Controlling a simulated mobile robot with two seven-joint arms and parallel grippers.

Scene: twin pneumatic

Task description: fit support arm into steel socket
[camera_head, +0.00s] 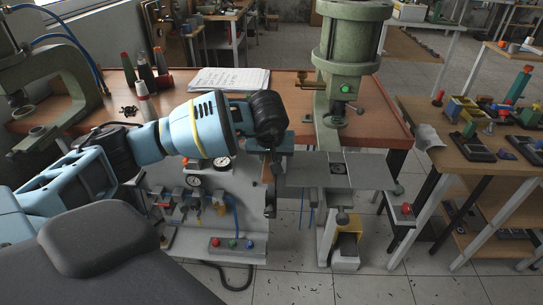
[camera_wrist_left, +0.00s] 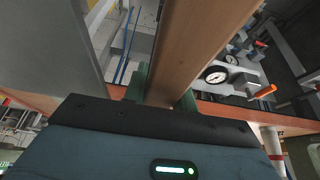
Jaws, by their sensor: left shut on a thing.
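My left gripper (camera_head: 272,145) is just left of a flat grey plate (camera_head: 305,172), in front of the bench. In the left wrist view its two green fingers (camera_wrist_left: 163,92) are shut on a long brown bar (camera_wrist_left: 193,40), which looks like the support arm. The bar runs away from the fingers; its far end is out of frame. In the head view the bar is mostly hidden or hard to make out. A dark round opening (camera_head: 338,168) shows in the plate below the green press; I cannot tell whether this is the steel socket. My right gripper is not in view.
The green press (camera_head: 345,55) stands behind the plate. A panel with gauges and valves (camera_head: 210,218) is below my left arm. A wooden bench (camera_head: 290,105) holds papers (camera_head: 230,79) and bottles (camera_head: 146,75). A cluttered side table (camera_head: 455,150) is at right.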

